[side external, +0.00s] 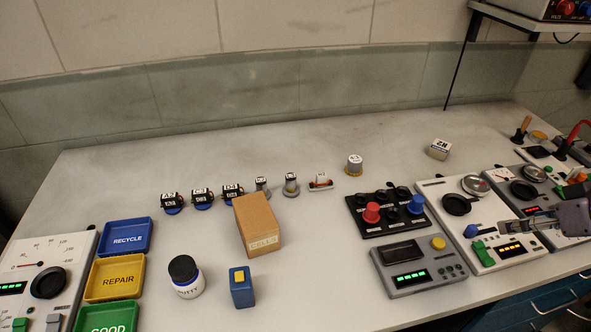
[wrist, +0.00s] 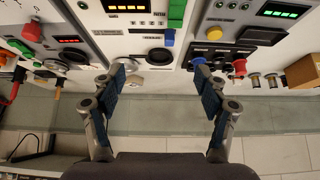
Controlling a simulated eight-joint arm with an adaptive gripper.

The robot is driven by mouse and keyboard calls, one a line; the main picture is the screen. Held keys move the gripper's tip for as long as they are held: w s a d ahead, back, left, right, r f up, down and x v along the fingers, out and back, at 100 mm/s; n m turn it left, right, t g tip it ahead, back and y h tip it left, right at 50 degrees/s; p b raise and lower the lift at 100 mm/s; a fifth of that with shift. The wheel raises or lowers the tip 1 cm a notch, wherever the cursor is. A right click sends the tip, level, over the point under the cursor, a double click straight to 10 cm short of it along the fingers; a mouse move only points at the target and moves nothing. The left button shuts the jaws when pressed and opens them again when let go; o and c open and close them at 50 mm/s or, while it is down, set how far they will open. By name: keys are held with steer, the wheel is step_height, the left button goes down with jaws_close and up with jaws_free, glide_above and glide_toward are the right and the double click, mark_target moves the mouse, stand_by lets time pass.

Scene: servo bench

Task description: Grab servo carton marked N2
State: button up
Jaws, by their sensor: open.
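The servo carton marked N2 (side external: 438,149) is a small white box with a dark band, standing on the bench behind the instrument panels in the side view. Its lettering appears upside down there. My gripper (side external: 545,220) is over the panels at the right, in front of the carton and to its right, apart from it. In the wrist view my gripper (wrist: 161,68) has its two fingers spread with nothing between them. A small pale object beside the left finger there is partly hidden; I cannot tell whether it is the carton.
Panels with knobs, such as the white one (side external: 432,195), crowd the bench in front of the carton. A round pale-topped part (side external: 354,165) and several small parts stand to its left. A brown box (side external: 258,224) stands mid-bench. A shelf (side external: 515,17) overhangs at the upper right.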

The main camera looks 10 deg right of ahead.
steer(key=w+d+r+n+g, duration=0.1)
steer(key=w+r+n, duration=0.4)
steer(key=w+n, duration=0.15)
steer(key=n+g+h, duration=0.3)
steer(key=n, duration=1.7)
glide_above(440, 148)
steer(key=s+a, duration=0.3)
step_height(440, 148, down, 7)
steer(key=shift+m, duration=0.25)
steer(key=x, duration=0.5)
steer(key=shift+d+f, duration=0.15)
steer(key=shift+f, duration=0.15)
steer(key=shift+h, duration=0.3)
steer(key=shift+x, duration=2.5)
steer(key=shift+w+r, duration=0.1)
steer(key=shift+w, duration=0.1)
steer(key=c, duration=1.2)
